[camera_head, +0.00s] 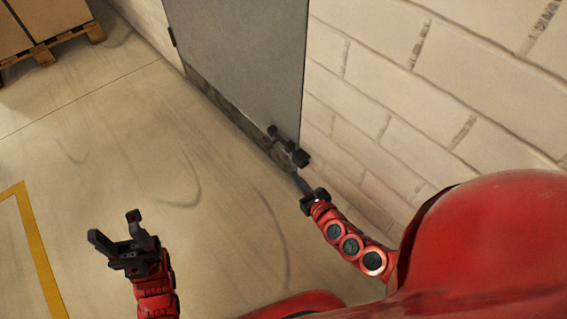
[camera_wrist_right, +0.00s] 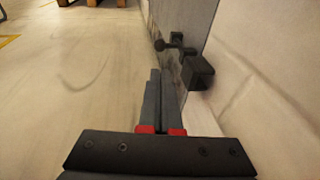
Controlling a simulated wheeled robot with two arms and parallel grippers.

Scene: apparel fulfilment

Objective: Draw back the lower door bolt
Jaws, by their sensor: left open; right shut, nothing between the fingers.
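The lower door bolt (camera_head: 287,145) is a dark bar with a knob, low on the grey door (camera_head: 240,62) near its right edge. My left gripper (camera_head: 115,228) is open and empty over the floor at the lower left.
A pale block wall (camera_head: 400,90) runs right of the door, close to my right arm. Cardboard boxes (camera_head: 50,15) on a wooden pallet (camera_head: 45,52) stand at the far left. A yellow floor line (camera_head: 38,245) lies at left. The floor between is clear.

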